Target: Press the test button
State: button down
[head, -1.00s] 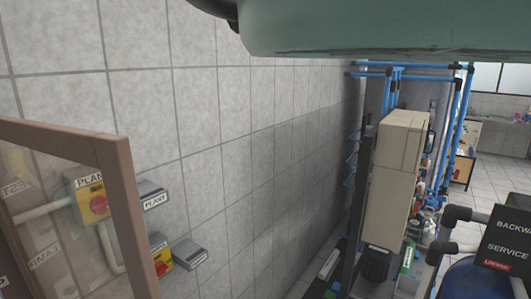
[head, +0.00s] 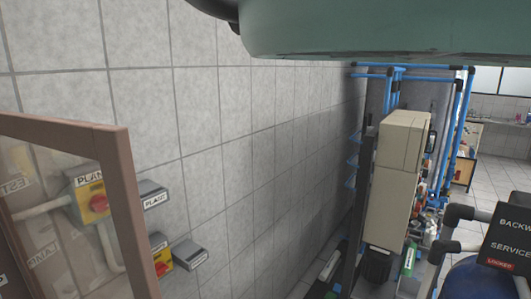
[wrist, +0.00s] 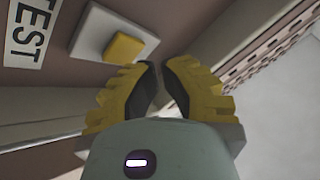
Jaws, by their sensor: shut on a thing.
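The test button is a yellow square block (wrist: 123,47) on a pale square base (wrist: 100,32), upper left of my gripper in the wrist view. A white TEST label (wrist: 25,32) lies to its left. My gripper (wrist: 158,66) has two yellow, dark-lined fingers drawn close together, with a narrow gap at the tips. I cannot make out what is between them. The fingertips appear just right of and below the button in the picture; I cannot tell whether they touch it. The head view does not show my gripper.
In the head view, a brown-framed glass door (head: 118,150) stands at the left, before wall switches with a red knob (head: 98,203). A tiled wall (head: 200,120) runs behind. A beige cabinet (head: 390,205) and blue pipes (head: 462,110) stand at the right.

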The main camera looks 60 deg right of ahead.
jog(key=shift+s+b, duration=0.65)
jog(key=shift+s, duration=1.9)
jog(key=s+p, duration=0.5)
jog(key=s, duration=0.7)
